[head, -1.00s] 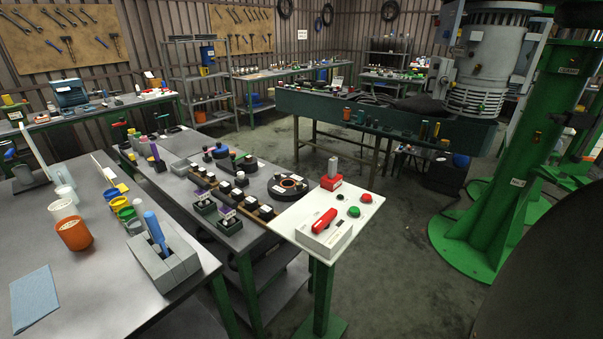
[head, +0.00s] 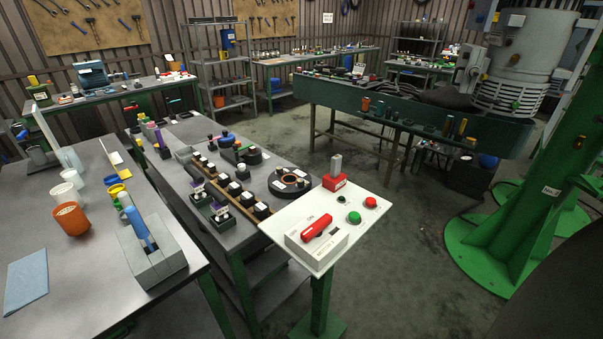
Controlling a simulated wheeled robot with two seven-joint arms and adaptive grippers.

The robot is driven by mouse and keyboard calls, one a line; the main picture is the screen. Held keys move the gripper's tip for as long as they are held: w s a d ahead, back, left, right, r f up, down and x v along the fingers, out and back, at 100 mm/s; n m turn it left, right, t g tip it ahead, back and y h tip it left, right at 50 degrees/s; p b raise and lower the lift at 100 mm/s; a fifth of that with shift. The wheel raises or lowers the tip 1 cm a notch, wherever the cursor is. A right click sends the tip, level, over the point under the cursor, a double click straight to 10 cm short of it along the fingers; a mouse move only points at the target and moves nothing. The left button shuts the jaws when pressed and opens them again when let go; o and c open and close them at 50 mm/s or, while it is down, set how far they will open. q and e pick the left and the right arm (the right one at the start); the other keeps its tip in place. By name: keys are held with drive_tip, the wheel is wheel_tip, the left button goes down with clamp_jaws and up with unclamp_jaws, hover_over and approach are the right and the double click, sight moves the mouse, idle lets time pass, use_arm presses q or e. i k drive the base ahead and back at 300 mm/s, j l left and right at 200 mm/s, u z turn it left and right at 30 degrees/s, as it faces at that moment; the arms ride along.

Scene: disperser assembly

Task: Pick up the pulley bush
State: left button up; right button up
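I cannot tell for sure which part is the pulley bush. Several small parts stand on the grey metal table (head: 185,133) in the middle of the head view. Among them are a black ring-shaped part with a copper-coloured inner ring (head: 290,182), a row of black parts with white labels on a wooden strip (head: 234,189), and two dark green blocks (head: 221,218) with labelled parts on them. Neither of my grippers is in view, so no contact with any part shows.
A white control panel (head: 357,219) on a green post stands at the table's front right corner. The left table (head: 89,273) holds orange, white and yellow cups, a blue cloth (head: 26,281) and a grey block (head: 151,252). Open concrete floor lies right of the panel.

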sight(247, 198)
drive_tip(key=i+j, duration=0.2)
drive_tip(key=j, duration=0.15)
drive_tip(key=i+j, duration=0.45)
drive_tip(key=j, duration=0.2)
